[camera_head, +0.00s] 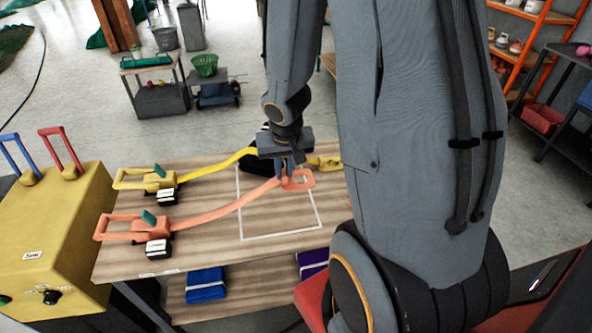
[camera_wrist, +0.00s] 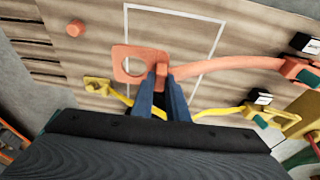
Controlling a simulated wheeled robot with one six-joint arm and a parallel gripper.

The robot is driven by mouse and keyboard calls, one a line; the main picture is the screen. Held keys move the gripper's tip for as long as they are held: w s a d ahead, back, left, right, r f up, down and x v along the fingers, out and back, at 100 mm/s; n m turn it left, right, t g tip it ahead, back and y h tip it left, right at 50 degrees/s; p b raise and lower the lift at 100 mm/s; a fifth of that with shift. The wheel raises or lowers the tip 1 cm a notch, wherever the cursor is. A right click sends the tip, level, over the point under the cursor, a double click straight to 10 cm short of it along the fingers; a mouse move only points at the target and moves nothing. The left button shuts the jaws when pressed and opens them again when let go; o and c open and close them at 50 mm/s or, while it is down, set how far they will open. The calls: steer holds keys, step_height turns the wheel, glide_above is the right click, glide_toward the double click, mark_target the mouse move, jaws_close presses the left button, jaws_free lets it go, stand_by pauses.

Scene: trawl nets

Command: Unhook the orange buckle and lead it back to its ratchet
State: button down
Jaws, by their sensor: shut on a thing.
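The orange buckle (camera_head: 300,180) is a flat loop at the end of an orange strap (camera_head: 220,210). In the wrist view the buckle (camera_wrist: 138,58) shows its round hole. My gripper (camera_head: 284,172) is shut on the buckle's strap end, over the white-outlined square; its blue fingers (camera_wrist: 162,85) clasp it there. The strap runs left to the orange ratchet (camera_head: 148,228) with its long handle at the table's left side. An orange peg (camera_wrist: 76,28) stands apart from the buckle in the wrist view. Whether the buckle touches the tabletop I cannot tell.
A yellow strap (camera_head: 215,163) runs behind from a yellow ratchet (camera_head: 155,180) to a yellow buckle (camera_head: 326,162), close behind my gripper. A yellow box (camera_head: 45,240) with blue and red levers stands left of the table (camera_head: 200,245). The front of the white square is bare.

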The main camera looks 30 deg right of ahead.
steer(key=w+a+p, duration=0.1)
steer(key=w+a, duration=0.4)
steer(key=a, duration=0.8)
steer(key=w+a+p, duration=0.1)
steer(key=w+a, duration=0.3)
steer(key=a, duration=0.8)
step_height(320, 180, down, 14)
steer(key=b, duration=1.5)
steer(key=shift+d+f, duration=0.1)
steer(key=shift+f, duration=0.1)
steer(key=c, duration=1.7)
jaws_free()
steer(key=shift+o, duration=0.2)
steer(key=shift+r, duration=0.1)
steer(key=d+v, duration=0.1)
steer(key=v, duration=0.7)
steer(key=s+d+r+n+g+y, duration=0.1)
steer(key=s+d+n, duration=0.3)
steer(key=s+d, duration=0.9)
steer(key=shift+d+r+g, duration=0.45)
steer(key=shift+d+g, duration=0.25)
steer(key=shift+d, duration=0.15)
